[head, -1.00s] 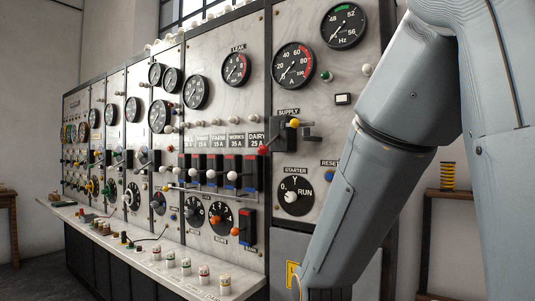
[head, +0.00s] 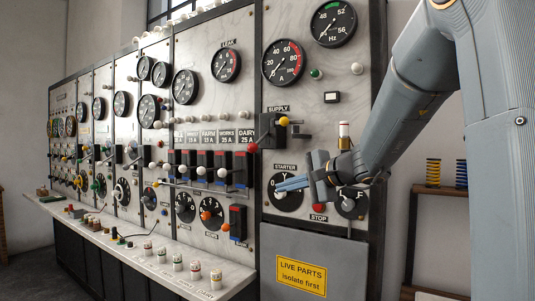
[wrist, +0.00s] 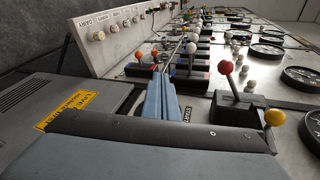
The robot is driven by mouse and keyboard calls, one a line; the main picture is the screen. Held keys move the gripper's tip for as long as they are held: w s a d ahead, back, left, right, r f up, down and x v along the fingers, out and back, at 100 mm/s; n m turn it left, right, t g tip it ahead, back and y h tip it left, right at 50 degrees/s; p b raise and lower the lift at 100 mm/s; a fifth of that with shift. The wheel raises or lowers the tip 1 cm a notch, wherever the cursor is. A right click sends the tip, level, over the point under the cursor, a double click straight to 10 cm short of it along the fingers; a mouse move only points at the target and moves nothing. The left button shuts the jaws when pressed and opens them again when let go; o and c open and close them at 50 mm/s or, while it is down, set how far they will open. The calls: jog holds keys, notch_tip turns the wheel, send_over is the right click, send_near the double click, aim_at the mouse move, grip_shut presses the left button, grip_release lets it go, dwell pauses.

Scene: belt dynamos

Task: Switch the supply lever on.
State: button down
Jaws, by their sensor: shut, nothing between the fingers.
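The supply switch (head: 268,131) is a black block on the marble panel under the SUPPLY label. A lever with a red knob (head: 252,148) sticks out at its lower left, and a yellow knob (head: 284,122) sits at its upper right. In the wrist view the red knob (wrist: 226,68) stands up right of my fingers, with the yellow knob (wrist: 274,117) nearer and further right. My gripper (head: 279,187) is shut and empty. It is below the supply switch, in front of the starter dial (head: 284,204), which it partly covers. It appears apart from both supply knobs.
A row of feeder switches with white knobs (head: 222,173) lies to the left. A bench ledge (head: 140,250) with several small fuses runs below. A grey cabinet with a yellow LIVE PARTS sign (head: 301,276) stands under the gripper. Gauges (head: 284,62) are above.

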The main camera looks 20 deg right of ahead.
aim_at(259, 142)
jog(key=w+d+r+m+t, duration=0.2)
jog(key=d+r, duration=0.3)
jog(key=r, duration=0.5)
jog(key=shift+d+t, duration=0.2)
jog(key=shift+t, duration=0.5)
jog(key=w+a+p, duration=0.6)
jog(key=w+a, duration=0.1)
jog(key=w, duration=0.1)
jog(key=shift+w+a, duration=0.35)
